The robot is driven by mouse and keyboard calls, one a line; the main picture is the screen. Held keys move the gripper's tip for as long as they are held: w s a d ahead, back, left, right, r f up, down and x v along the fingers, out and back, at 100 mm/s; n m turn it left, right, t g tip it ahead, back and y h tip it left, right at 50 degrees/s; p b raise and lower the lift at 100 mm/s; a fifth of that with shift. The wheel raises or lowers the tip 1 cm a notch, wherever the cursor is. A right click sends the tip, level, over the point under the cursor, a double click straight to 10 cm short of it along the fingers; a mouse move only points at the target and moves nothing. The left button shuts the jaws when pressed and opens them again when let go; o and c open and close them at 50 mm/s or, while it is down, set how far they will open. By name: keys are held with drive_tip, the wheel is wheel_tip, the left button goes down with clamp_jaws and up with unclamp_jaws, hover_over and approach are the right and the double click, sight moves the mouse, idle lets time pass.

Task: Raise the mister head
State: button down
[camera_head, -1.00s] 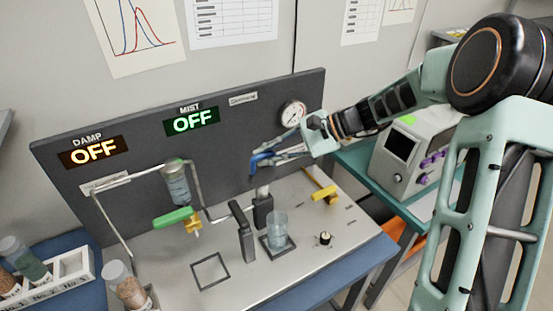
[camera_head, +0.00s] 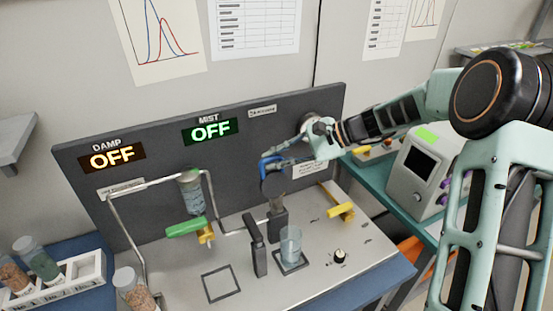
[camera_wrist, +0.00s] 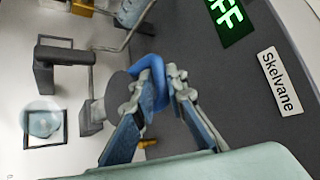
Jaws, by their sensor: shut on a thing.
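The mister head, seen as a dark grey disc (camera_head: 274,187) with a blue loop handle (camera_head: 266,166), is above a dark bracket (camera_head: 278,222) on the bench. My gripper (camera_head: 275,160) is shut on the blue handle from the upper right. In the wrist view the handle (camera_wrist: 158,96) runs between my two fingers (camera_wrist: 163,75), and the disc (camera_wrist: 119,88) shows beside them. How the disc joins the bracket is unclear.
The MIST sign (camera_head: 210,130) and DAMP sign (camera_head: 112,156) both read OFF. A green-handled valve (camera_head: 186,228) and bent pipe stand left.

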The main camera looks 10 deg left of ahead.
drive_tip(key=shift+s+a+f, duration=0.1)
drive_tip(key=shift+s+a, duration=0.3)
drive_tip(key=shift+s, duration=0.05)
drive_tip(key=c, duration=2)
unclamp_jaws()
drive_tip(key=shift+o, duration=0.2)
drive_tip(key=shift+w+a, duration=0.1)
drive_tip(key=v, duration=1.2)
drive_tip(key=shift+w+d, duration=0.3)
drive_tip(key=shift+d, duration=0.05)
drive_tip(key=shift+f, duration=0.15)
